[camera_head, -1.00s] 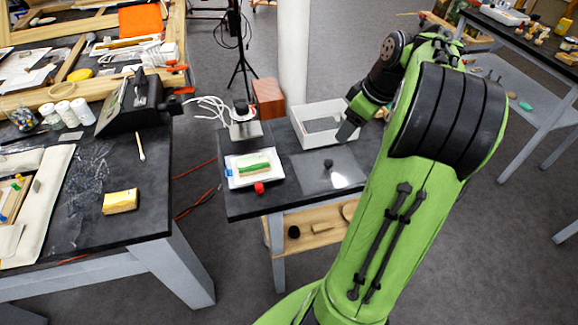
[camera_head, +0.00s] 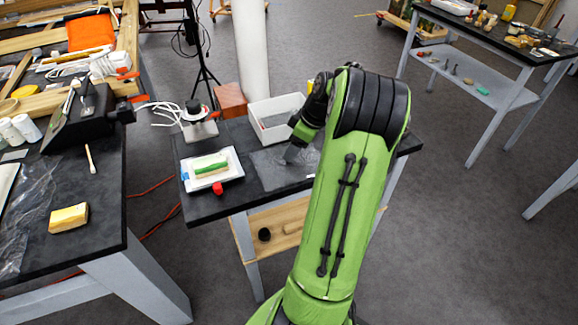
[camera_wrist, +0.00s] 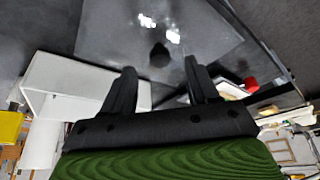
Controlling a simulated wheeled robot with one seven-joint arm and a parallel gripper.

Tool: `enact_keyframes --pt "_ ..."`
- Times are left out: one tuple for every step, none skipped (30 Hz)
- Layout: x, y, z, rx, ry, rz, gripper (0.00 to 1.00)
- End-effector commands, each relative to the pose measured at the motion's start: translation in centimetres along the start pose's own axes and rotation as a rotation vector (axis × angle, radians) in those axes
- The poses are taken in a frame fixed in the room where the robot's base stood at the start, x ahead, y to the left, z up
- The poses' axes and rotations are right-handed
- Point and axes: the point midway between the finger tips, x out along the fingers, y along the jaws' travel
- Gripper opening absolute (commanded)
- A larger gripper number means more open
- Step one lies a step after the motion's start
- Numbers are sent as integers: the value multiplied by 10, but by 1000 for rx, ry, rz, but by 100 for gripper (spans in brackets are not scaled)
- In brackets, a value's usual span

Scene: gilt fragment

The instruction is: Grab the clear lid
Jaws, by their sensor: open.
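The clear lid (camera_head: 268,172) is a thin see-through sheet with a small dark knob, lying flat on the dark side table. In the wrist view the lid (camera_wrist: 205,35) shows pale glare, and its knob (camera_wrist: 159,55) appears between my fingers. My gripper (camera_head: 291,155) points down over the lid in the head view and covers part of it. In the wrist view my gripper (camera_wrist: 159,68) is open, with one finger on either side of the knob's line and nothing held. I cannot tell the exact gap to the knob.
A white open box (camera_head: 262,133) stands just behind the lid. A white tray (camera_head: 236,172) with a green-topped block lies left of it, and a red object (camera_head: 217,188) sits at the front edge. A metal-based device (camera_head: 199,132) stands at the back left.

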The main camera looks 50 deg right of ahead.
Motion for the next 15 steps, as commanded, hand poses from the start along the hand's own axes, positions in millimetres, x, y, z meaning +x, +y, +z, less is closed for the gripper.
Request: enact_keyframes --pt "16 -1 2 0 0 -4 59" --pt "21 -2 2 -1 0 -5 59" --pt "27 -1 2 0 0 -4 59" --pt "30 -1 2 0 0 -3 59" --pt "32 -1 2 0 0 -3 59" --pt "33 -1 1 -1 0 -2 59" --pt "33 -1 1 0 0 -1 59" --pt "33 -1 1 0 0 -1 59" --pt "32 -1 1 0 0 -1 59" --pt "32 -1 1 0 0 -1 59" --pt "32 -1 1 0 0 -1 59" --pt "32 -1 1 0 0 -1 58" --pt "32 -1 1 0 0 -1 53" --pt "32 -1 1 0 0 -1 48" --pt "32 -1 1 0 0 -1 42"
